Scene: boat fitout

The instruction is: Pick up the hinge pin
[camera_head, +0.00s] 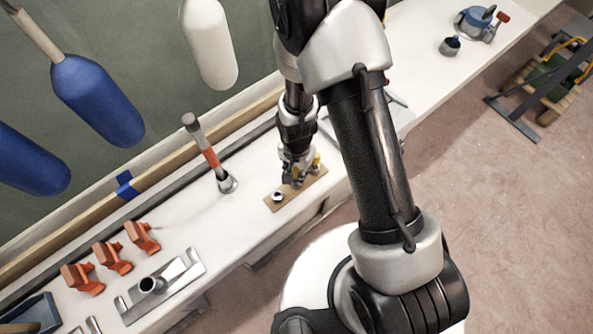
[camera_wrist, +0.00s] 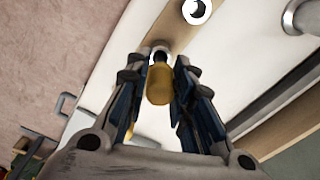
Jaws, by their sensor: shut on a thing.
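My gripper (camera_head: 295,178) is low over a wooden board (camera_head: 274,207) on the white bench. In the wrist view my gripper (camera_wrist: 158,68) has its two dark fingers on either side of a yellow, brass-like piece, which I take to be the hinge pin (camera_wrist: 159,88). It is shut on this piece. The pin's far end meets a light ring on the board (camera_wrist: 183,35); I cannot tell whether it sits in the ring or just above it. In the head view the fingers mostly hide the pin.
A second ring-shaped holder (camera_head: 278,196) is on the board's near end. A red-and-grey handled tool (camera_head: 207,152) stands in a metal cup to the left. Several orange clamps (camera_head: 112,257) and a metal plate with a tube (camera_head: 160,287) lie farther left. Blue fenders (camera_head: 97,100) hang behind.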

